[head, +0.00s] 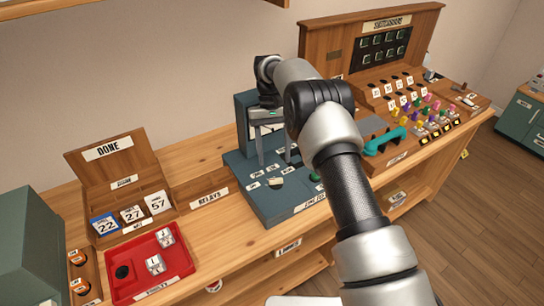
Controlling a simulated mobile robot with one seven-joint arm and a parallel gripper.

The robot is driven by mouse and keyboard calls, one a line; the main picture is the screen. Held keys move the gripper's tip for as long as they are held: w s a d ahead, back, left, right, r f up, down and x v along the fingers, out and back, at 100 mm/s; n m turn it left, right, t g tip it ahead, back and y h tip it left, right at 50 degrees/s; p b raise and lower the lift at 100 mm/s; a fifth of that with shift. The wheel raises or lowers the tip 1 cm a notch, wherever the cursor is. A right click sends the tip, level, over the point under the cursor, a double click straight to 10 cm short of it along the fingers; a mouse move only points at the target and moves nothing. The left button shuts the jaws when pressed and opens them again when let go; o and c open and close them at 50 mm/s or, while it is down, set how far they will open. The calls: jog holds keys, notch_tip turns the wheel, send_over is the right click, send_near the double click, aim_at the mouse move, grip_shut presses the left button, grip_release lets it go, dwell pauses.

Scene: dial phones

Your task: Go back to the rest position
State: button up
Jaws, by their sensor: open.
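My gripper (275,160) is open, with its two fingers pointing down over the dark teal desk unit (292,203) in the middle of the bench. Nothing shows between the fingers. My arm reaches up from the lower right and hides part of the unit and of the bench behind it. A small pale piece (275,183) lies on the unit's top below the fingers, among white labels. I cannot tell whether the fingertips touch the unit.
A wooden switchboard (345,62) with coloured plugs and a teal handset (385,140) stands at the right. A wooden DONE box (90,165) with numbered cards and a red tray (140,283) with white blocks sit at the left. Open floor (480,230) lies at the right.

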jog(key=shift+w+r, duration=0.15)
jog(key=shift+r, duration=0.3)
jog(key=s+d+r+t+p, duration=0.1)
jog(key=s+d+r+t, duration=0.15)
jog(key=r, duration=0.65)
jog(key=s+d+r+m+t+y, duration=0.1)
jog(key=s+d+r, duration=0.3)
jog(key=r, duration=0.4)
jog(key=s+d+r+t+p, duration=0.1)
jog(key=s+d+r, duration=0.2)
jog(key=r, duration=0.6)
jog(key=s+d+r+t+p, duration=0.1)
jog(key=s+d+t, duration=0.1)
jog(key=s, duration=0.9)
jog(key=s+d+r+m+t, duration=0.1)
jog(key=s+d+t, duration=0.2)
jog(key=s, duration=0.8)
jog(key=shift+d+r+p, duration=0.2)
jog(key=shift+d+p, duration=0.2)
jog(key=shift+d, duration=0.45)
